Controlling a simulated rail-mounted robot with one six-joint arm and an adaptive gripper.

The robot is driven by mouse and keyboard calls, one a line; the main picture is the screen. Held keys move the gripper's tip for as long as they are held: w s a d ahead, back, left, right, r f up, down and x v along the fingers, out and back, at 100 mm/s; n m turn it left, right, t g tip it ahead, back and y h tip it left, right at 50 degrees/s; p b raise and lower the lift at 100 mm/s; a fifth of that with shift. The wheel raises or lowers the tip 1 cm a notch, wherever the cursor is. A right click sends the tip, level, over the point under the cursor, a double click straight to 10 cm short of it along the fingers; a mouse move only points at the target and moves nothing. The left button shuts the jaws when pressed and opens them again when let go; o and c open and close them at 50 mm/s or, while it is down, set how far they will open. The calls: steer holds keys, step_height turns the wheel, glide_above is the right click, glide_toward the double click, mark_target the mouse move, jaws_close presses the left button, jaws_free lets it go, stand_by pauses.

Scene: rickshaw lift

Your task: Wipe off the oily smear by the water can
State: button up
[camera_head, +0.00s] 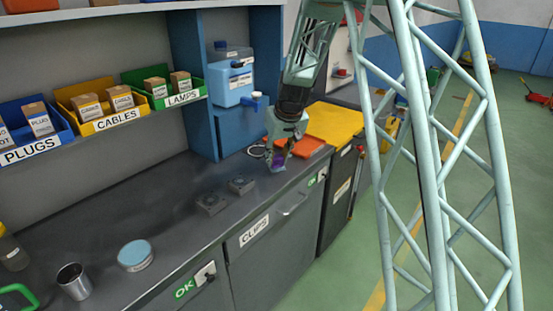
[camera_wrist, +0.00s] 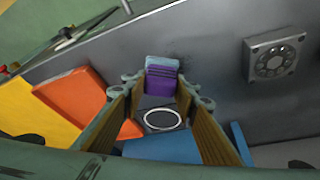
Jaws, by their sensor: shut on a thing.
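The water can (camera_head: 232,82) is a blue container with a tap, standing in the blue shelf frame at the back of the dark bench. My gripper (camera_head: 278,164) is low over the bench, in front and to the right of the can. It is shut on a purple and light-blue sponge (camera_wrist: 161,78), which also shows in the head view (camera_head: 278,165). The sponge is at or just above the bench top; contact is hard to tell. A faint dark smear (camera_wrist: 182,60) shows beside the sponge in the wrist view. In the head view I cannot make it out.
A white ring (camera_wrist: 162,120) lies on the bench behind the sponge. Two grey blocks (camera_head: 211,202) (camera_head: 242,184), a blue-lidded tin (camera_head: 135,254) and a metal cup (camera_head: 74,281) stand left.

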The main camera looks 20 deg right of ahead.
mark_target(283, 166)
steer(key=shift+s+d+b, duration=0.55)
steer(key=shift+s+b, duration=0.05)
steer(key=shift+s, duration=0.2)
steer(key=shift+s+d+b, duration=0.5)
steer(key=shift+s+b, duration=0.05)
steer(key=shift+s, duration=0.2)
steer(key=shift+w+d, duration=0.1)
steer(key=shift+w+d+f, duration=0.15)
steer(key=shift+w+d, duration=0.15)
steer(key=shift+d, duration=0.2)
steer(key=shift+w+a+p, duration=0.45)
steer(key=shift+w+a, duration=0.1)
steer(key=shift+w, duration=0.25)
steer(key=shift+w+a+p, duration=0.4)
steer(key=shift+w+a, duration=0.1)
steer(key=shift+w, duration=0.25)
steer(key=shift+w+a, duration=0.1)
steer(key=shift+w, duration=0.05)
steer(key=shift+w+a+r+p, duration=0.1)
steer(key=shift+w+a+p, duration=0.4)
steer(key=shift+w, duration=0.25)
steer(key=shift+w+a+r+p, duration=0.1)
steer(key=shift+w+a+p, duration=0.3)
steer(key=shift+w, duration=0.3)
